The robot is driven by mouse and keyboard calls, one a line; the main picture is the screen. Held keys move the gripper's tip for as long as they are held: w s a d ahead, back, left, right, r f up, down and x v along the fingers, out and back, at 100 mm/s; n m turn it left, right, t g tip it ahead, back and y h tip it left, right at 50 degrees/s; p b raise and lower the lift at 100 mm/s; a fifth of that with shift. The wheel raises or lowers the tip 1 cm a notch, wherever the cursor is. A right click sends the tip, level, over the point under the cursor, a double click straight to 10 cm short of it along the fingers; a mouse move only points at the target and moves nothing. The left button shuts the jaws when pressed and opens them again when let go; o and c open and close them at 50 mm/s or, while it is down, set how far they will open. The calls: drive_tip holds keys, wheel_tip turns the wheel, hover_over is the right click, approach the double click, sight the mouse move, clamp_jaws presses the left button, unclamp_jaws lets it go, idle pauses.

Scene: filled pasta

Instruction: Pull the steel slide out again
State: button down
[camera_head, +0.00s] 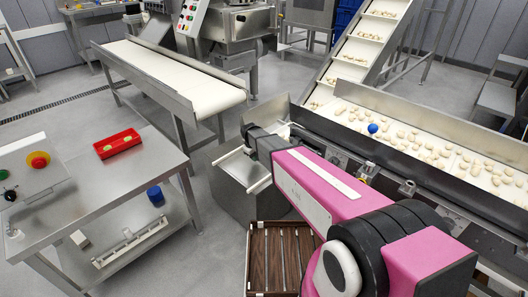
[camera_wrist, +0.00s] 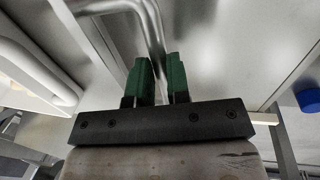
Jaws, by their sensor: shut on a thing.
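In the wrist view, my gripper (camera_wrist: 159,78) has its two green fingertips on either side of a bent steel rod (camera_wrist: 150,24), which looks like the handle of the steel slide. The rod bends above the fingers and runs off to the upper left along a pale metal surface. The fingers are shut on it. In the head view my pink and black arm reaches in from the lower right and hides the fingertips and the handle. How far the slide stands out cannot be told.
A steel bin (camera_head: 238,196) stands left of my arm, and a brown slatted crate (camera_head: 258,262) is below it. A conveyor with pasta and a blue ball (camera_head: 373,128) lies at right. A steel table (camera_head: 118,182) with a red tray (camera_head: 117,143) is at left.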

drive_tip(key=s+a, duration=1.7)
drive_tip(key=shift+s+a, duration=0.2)
drive_tip(key=shift+s, duration=0.05)
drive_tip(key=c, duration=1.1)
unclamp_jaws()
drive_tip(key=shift+r, duration=0.1)
wheel_tip(320, 180, up, 10)
drive_tip(key=s+a, duration=0.1)
drive_tip(key=shift+s+a+r, duration=0.25)
drive_tip(key=shift+s, duration=0.05)
drive_tip(key=s+d+m, duration=0.1)
drive_tip(key=d+m, duration=0.2)
drive_tip(key=d, duration=1.1)
drive_tip(key=s+d+m+g+y, duration=0.1)
drive_tip(key=s+d+m, duration=0.1)
drive_tip(key=d, duration=1.2)
drive_tip(key=s+d+r+m, duration=0.1)
drive_tip(key=d+m, duration=0.3)
drive_tip(key=d, duration=1)
drive_tip(key=shift+s+d+g+y, duration=0.2)
drive_tip(key=shift+s+g+y, duration=0.1)
drive_tip(key=shift+s, duration=0.35)
